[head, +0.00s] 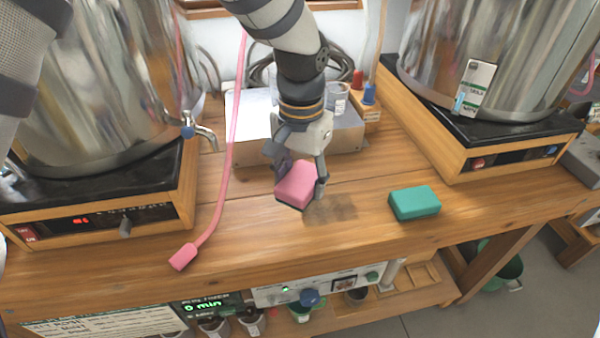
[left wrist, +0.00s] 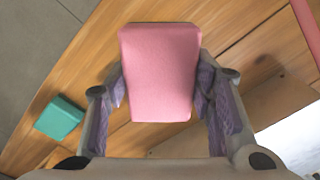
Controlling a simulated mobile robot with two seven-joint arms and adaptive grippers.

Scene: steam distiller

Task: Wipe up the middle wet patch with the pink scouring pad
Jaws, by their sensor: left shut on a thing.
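The pink scouring pad (head: 297,184) is held between the fingers of my left gripper (head: 298,180), over the front middle of the wooden bench. In the left wrist view the pad (left wrist: 160,72) sits between both fingertips (left wrist: 160,95). A darker patch (head: 336,208) lies on the bench just right of the pad and partly beneath it. I cannot tell how much of it is wet and how much is shadow. Whether the pad touches the wood is unclear. My right gripper is not in view.
A green pad (head: 414,203) lies to the right; it also shows in the left wrist view (left wrist: 59,118). A pink hose (head: 226,180) lies to the left. Steel vessels on wooden bases (head: 100,226) flank the bench. A metal box (head: 250,145) stands behind the gripper.

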